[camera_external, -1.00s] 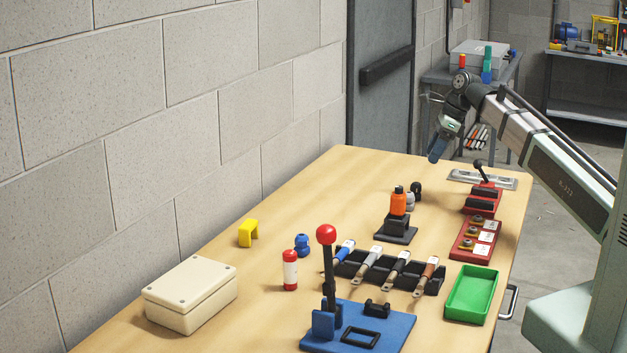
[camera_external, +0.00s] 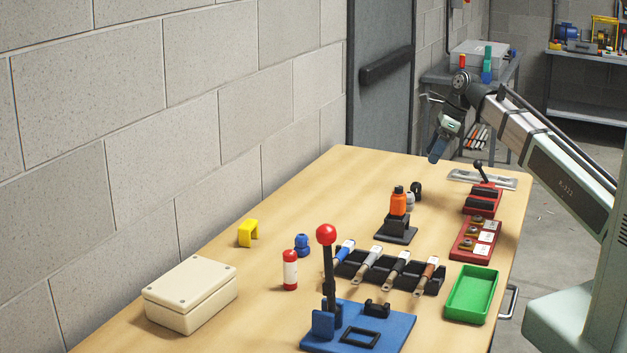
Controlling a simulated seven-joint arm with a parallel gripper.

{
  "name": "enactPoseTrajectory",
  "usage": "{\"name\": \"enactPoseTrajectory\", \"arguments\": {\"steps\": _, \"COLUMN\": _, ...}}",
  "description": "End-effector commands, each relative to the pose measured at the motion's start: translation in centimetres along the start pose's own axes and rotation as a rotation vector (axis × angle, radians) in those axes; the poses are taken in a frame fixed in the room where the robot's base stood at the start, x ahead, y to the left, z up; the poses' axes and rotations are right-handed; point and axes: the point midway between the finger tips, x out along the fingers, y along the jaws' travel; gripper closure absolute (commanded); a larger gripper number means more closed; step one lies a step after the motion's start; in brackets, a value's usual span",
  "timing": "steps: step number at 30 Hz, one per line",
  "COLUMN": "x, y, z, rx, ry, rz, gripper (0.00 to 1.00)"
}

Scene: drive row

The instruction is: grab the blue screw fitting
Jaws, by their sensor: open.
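The blue screw fitting (camera_external: 302,245), a small dark blue rounded piece, stands upright on the wooden table left of centre. My gripper (camera_external: 436,154) hangs above the far end of the table, pointing down, well behind and to the right of the fitting. It is open, and I see nothing held in it, though its fingers are small in this view.
The left back table is clear.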

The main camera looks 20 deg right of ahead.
Motion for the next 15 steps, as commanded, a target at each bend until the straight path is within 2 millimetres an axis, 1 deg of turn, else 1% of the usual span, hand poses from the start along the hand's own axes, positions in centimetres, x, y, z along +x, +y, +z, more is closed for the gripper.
{"name": "enactPoseTrajectory", "arguments": {"steps": 2, "x": 0.2, "y": 0.4, "z": 0.5, "rx": -0.009, "ry": 0.000, "rz": 0.004, "gripper": 0.34}}
{"name": "enactPoseTrajectory", "arguments": {"steps": 5, "x": 0.8, "y": 1.7, "z": 1.9, "rx": -0.038, "ry": 0.000, "rz": 0.016, "gripper": 0.34}}
{"name": "enactPoseTrajectory", "arguments": {"steps": 8, "x": 1.9, "y": 3.9, "z": 4.3, "rx": -0.084, "ry": 0.001, "rz": 0.036, "gripper": 0.34}}
{"name": "enactPoseTrajectory", "arguments": {"steps": 15, "x": 4.6, "y": 10.5, "z": 10.7, "rx": -0.218, "ry": 0.004, "rz": 0.093, "gripper": 0.34}}
